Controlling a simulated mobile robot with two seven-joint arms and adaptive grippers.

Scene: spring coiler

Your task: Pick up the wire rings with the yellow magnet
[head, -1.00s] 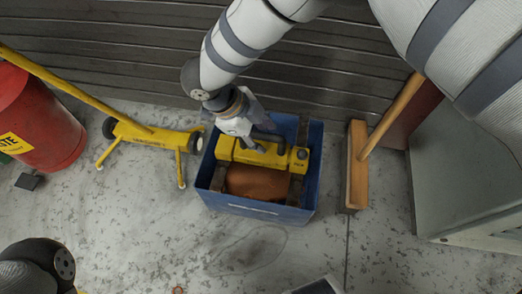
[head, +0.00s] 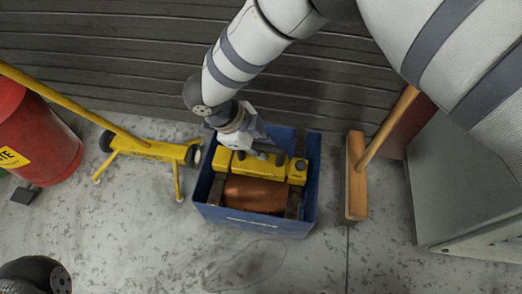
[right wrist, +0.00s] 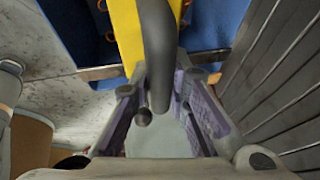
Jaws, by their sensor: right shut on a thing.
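The yellow magnet (head: 277,172) is a bar with a dark handle, lying level across the blue crate (head: 262,222). My right gripper (head: 252,140) reaches down to it from above and is shut on the handle. In the right wrist view the fingers close around the grey handle (right wrist: 158,45), with the yellow body (right wrist: 128,32) beyond. I cannot make out any wire rings for certain; small orange curved bits (right wrist: 102,6) show at that view's top edge. My left gripper is not in view.
A copper-brown cylinder (head: 255,194) sits in the crate beside the magnet. A yellow wheeled cart (head: 150,148) and red drum (head: 45,145) stand left. A broom (head: 356,180) and grey cabinet (head: 465,180) stand right. The slatted wall is close behind; floor in front is clear.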

